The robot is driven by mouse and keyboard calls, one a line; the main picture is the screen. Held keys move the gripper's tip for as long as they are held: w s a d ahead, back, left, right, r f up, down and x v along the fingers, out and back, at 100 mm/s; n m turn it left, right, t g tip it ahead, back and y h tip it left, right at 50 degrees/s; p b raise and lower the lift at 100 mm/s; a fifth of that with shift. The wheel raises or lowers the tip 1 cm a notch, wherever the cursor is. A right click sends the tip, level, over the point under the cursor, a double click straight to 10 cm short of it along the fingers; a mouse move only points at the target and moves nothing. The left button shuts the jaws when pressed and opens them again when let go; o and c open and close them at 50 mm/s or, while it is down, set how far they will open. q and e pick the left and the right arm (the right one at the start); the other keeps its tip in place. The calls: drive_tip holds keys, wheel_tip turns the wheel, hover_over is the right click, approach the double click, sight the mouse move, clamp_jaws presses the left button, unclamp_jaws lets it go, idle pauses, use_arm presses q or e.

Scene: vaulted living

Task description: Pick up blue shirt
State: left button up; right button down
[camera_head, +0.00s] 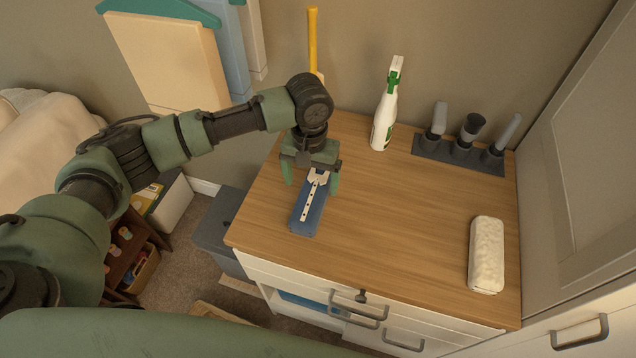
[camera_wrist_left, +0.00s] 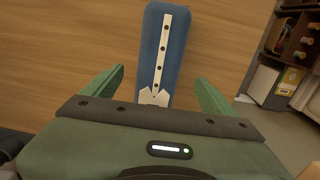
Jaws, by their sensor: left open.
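The blue shirt (camera_head: 305,221) is a narrow folded bundle with a white buttoned strip and a white collar. It lies flat on the wooden top of the dresser, near its left side. It also shows in the left wrist view (camera_wrist_left: 178,55). My left gripper (camera_head: 311,182) is over the collar end of the shirt, open, with one green finger on each side. In the left wrist view the fingers (camera_wrist_left: 161,77) stand apart from the shirt on both sides. The gripper's body hides part of the collar end. My right gripper is not in view.
On the dresser top (camera_head: 400,215) are a white spray bottle (camera_head: 384,120), a dark holder (camera_head: 460,152) with grey tools and a white fuzzy block (camera_head: 487,255). A yellow handle (camera_head: 312,40) stands behind. Clothes (camera_head: 175,60) hang at upper left. A grey cabinet (camera_head: 580,170) borders the right.

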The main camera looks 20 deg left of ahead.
sight(312, 195)
use_arm(q)
drive_tip(key=shift+w+f, duration=0.1)
drive_tip(key=shift+f, duration=0.2)
drive_tip(key=f+p, duration=0.1)
drive_tip(key=s+f+p, duration=0.1)
drive_tip(key=f, duration=0.1)
drive_tip(key=shift+f, duration=0.15)
drive_tip(key=f, duration=0.2)
drive_tip(key=shift+w+d+f+p, duration=0.1)
drive_tip(key=shift+w+f+p, duration=0.1)
drive_tip(key=shift+f+p, duration=0.15)
drive_tip(key=shift+f, duration=0.45)
drive_tip(key=c, duration=1.6)
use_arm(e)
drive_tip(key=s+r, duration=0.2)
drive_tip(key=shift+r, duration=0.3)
